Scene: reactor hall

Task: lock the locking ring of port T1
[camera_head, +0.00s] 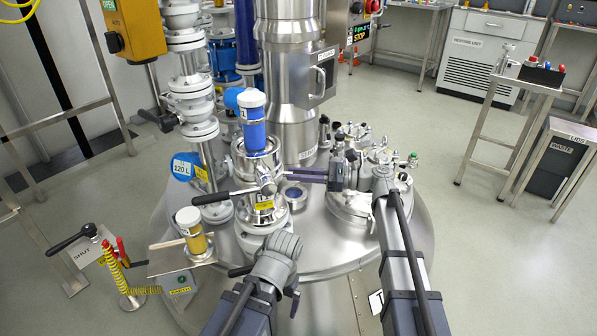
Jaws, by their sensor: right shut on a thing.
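Port T1 (258,222) is a steel port left of centre on the vessel lid, with a yellow label on its front. A blue cylinder with a white cap (252,125) stands upright on it. The steel locking ring (258,165) lies around the port's upper part, and a black-handled lever (212,197) points left below it. My right gripper (287,173) reaches in from the right, its dark fingers shut at the ring's right side; the exact gripped part is too small to tell.
A small plate with a yellow, white-capped container (193,232) is left of the port. A tall steel column (292,80) rises behind. Clustered lid fittings (375,155) stand on the right. A blue 120 L tag (186,166) hangs on the left pipe.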

